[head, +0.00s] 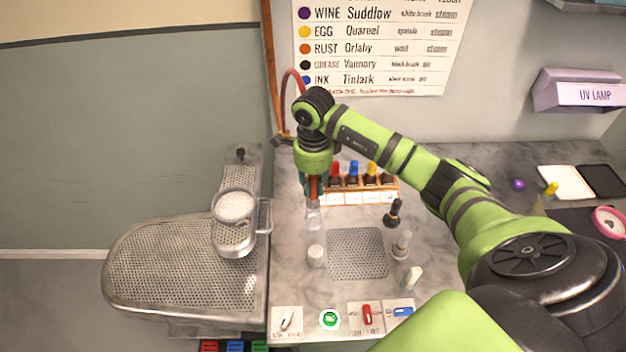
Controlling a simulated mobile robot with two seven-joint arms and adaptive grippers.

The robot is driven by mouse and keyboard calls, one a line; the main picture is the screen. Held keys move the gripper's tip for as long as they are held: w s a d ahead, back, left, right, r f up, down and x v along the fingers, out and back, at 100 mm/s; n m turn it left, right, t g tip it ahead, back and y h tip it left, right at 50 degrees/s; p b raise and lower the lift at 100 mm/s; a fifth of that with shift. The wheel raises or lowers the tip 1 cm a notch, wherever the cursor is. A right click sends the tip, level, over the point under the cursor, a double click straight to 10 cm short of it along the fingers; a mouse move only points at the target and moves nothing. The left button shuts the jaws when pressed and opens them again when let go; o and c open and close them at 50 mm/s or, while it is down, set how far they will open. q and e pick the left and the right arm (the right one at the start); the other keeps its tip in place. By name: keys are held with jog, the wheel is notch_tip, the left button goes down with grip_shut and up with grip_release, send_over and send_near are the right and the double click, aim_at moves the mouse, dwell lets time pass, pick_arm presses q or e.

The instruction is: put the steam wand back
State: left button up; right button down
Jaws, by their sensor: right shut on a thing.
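My right gripper (313,190) points down over the left part of the marble counter, beside the wooden bottle rack. It is shut on a slim upright thing, which I take to be the steam wand (313,217); its pale lower end shows below the fingers. The grip itself is small and partly hidden by my wrist. A red hose (287,82) arches up behind the wrist, next to a brown upright post (270,70) at the counter's back left corner. A small dark bracket (283,138) sits low by the post. My left gripper is not in view.
The wooden rack (360,194) of coloured-cap bottles stands right of the gripper. A small white pot (316,255), a perforated plate (357,252) and several brushes and bottles are in front. A metal pressing board (185,262) with a round dish (235,206) is at left.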

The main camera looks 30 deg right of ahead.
aim_at(313, 201)
jog(key=shift+a+f+b, duration=0.1)
jog(key=shift+f+b, duration=0.2)
jog(key=shift+f, duration=0.15)
notch_tip(313, 201, down, 2)
jog(key=shift+f+b, duration=0.1)
jog(key=shift+b, duration=0.55)
jog(key=shift+f+b, duration=0.3)
jog(key=shift+f, duration=0.4)
jog(key=shift+b, duration=0.45)
jog(key=shift+f+b, duration=0.55)
jog(key=shift+b, duration=0.1)
dwell(0.4)
jog(key=shift+f+b, duration=0.4)
jog(key=shift+f+b, duration=0.25)
jog(key=shift+b, duration=0.15)
